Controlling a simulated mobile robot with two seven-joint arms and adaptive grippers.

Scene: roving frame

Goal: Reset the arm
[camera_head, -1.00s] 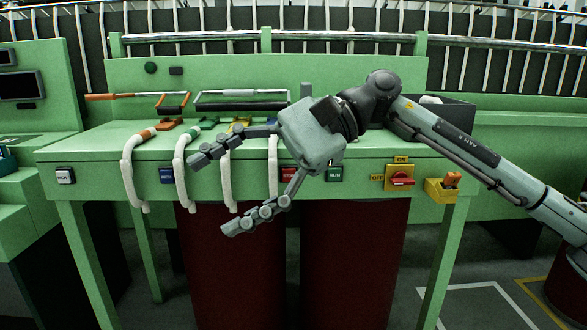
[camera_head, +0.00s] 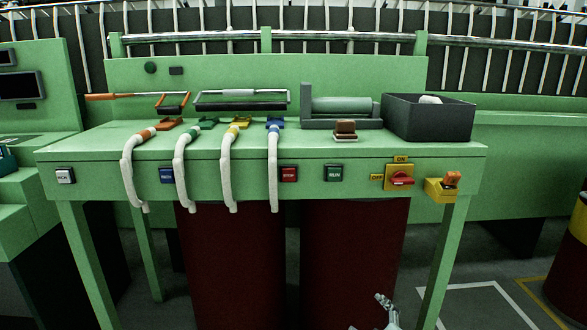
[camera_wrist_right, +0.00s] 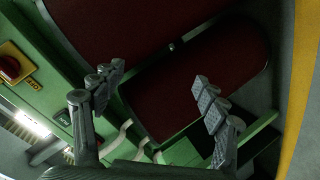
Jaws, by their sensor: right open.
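My right gripper (camera_wrist_right: 157,92) is open and empty in the right wrist view, its two jointed grey fingers wide apart. In the head view only a small part of my right gripper (camera_head: 387,311) shows at the bottom edge, low in front of the green workbench (camera_head: 310,149). It is clear of the bench and its controls. The rest of my right arm is out of the head view. My left gripper is in neither view.
A dark bin (camera_head: 428,120) stands on top. Dark red panels (camera_head: 355,255) are below. Open floor lies at the lower right.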

